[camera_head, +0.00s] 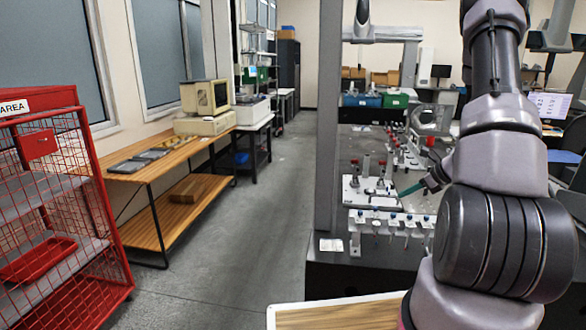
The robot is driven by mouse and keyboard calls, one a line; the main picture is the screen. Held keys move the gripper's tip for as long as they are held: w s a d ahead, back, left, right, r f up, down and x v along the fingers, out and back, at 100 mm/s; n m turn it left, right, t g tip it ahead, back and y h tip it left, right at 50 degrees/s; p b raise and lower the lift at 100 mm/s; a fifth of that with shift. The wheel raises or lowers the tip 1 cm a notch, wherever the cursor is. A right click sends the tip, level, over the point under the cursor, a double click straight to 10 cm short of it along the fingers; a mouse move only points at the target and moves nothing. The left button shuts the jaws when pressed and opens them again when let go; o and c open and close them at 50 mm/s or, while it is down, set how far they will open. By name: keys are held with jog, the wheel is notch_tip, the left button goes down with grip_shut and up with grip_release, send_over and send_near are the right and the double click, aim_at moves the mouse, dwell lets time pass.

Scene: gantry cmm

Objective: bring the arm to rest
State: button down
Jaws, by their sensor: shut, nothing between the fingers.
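My arm (492,170) rises along the right side of the camera_head view, and its upper end runs out at the top edge. A slim teal and dark piece, which looks like my gripper (405,192), shows just left of the arm and points down and left over the fixture table. Its fingers look closed together with nothing between them. The rest of the gripper and the wrist are hidden behind my arm. I cannot tell how far the tip is above the table's parts.
The dark measuring table (343,262) carries white fixtures (372,192) with red-topped clamps, and a grey gantry column (327,125) stands at its left. A red mesh cage (95,205) and a wooden bench (160,165) stand left. The grey floor aisle (240,220) is clear.

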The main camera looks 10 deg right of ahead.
jog(key=s+a+r+n+g, duration=0.1)
jog(key=s+a+r+n, duration=0.2)
jog(key=a+r+n, duration=0.6)
jog(key=s+a+r+n+g, duration=0.1)
jog(key=s+a+r+n, duration=0.2)
jog(key=a+r, duration=0.65)
jog(key=s+a+r+n+t+h, duration=0.1)
jog(key=s+r+n, duration=0.5)
jog(key=s, duration=0.3)
jog(key=s+a+r+n+t+h, duration=0.1)
jog(key=s+r+n+h, duration=0.1)
jog(key=s+r+n, duration=0.4)
jog(key=s+r, duration=0.2)
jog(key=s, duration=0.2)
jog(key=shift+a+r, duration=0.4)
